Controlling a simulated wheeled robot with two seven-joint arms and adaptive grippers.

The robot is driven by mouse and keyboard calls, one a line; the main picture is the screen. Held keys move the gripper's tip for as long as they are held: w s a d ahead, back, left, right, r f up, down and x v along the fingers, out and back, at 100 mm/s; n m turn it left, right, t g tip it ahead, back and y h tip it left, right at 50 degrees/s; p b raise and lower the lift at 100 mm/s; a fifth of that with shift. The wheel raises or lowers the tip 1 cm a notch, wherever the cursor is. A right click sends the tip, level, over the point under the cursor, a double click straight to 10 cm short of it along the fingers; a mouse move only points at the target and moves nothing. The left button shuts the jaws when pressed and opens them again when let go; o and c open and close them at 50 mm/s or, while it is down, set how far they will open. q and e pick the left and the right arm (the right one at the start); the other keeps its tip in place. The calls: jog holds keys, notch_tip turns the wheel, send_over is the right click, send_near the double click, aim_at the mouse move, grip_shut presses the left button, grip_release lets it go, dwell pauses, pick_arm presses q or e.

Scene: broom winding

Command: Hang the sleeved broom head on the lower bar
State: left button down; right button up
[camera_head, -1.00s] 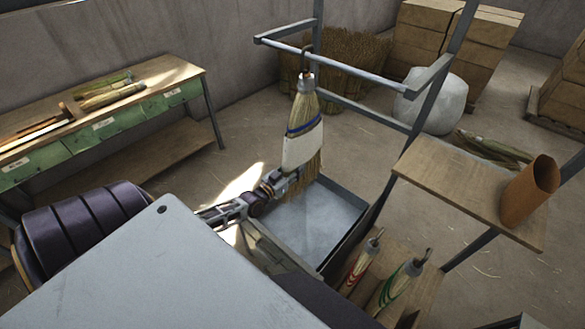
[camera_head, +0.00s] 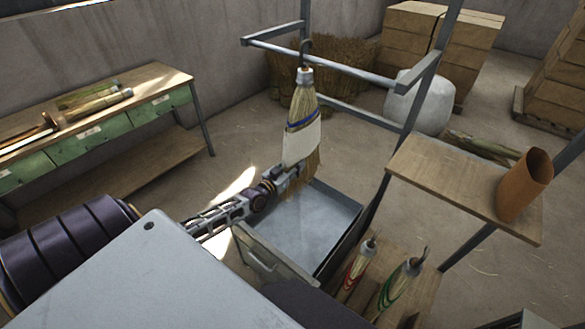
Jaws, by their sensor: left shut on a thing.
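The sleeved broom head (camera_head: 302,112) is upright, with straw bristles, a blue band, a white sleeve (camera_head: 301,144) and a dark hook (camera_head: 306,48) on top. My left gripper (camera_head: 288,178) is shut on its lower end, at the bristles below the sleeve. The hook overlaps the rack's front bar (camera_head: 350,72) in the picture, its top above the bar; I cannot tell whether it is over the bar or in front. Another rack bar (camera_head: 365,117) runs lower, behind the broom head. My right gripper is not in view.
A metal tray (camera_head: 335,200) is below the broom head. Two more broom heads, red-marked (camera_head: 355,268) and green-marked (camera_head: 398,285), lean on a low wooden shelf. A wooden side shelf (camera_head: 440,180) with a brown tube (camera_head: 524,185) is right. A workbench (camera_head: 150,82) is left.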

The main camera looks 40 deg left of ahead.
pick_arm(q)
jog(key=shift+f+b, duration=0.65)
jog(key=shift+f, duration=0.45)
jog(key=c, duration=1)
grip_release()
jog(key=shift+o, duration=0.4)
jog(key=shift+s, duration=0.1)
jog(key=shift+f, duration=0.2)
jog(key=shift+s, duration=0.2)
jog(key=s, duration=1.1)
jog(key=shift+s+a, duration=0.2)
jog(key=shift+a, duration=0.25)
jog(key=shift+r, duration=0.1)
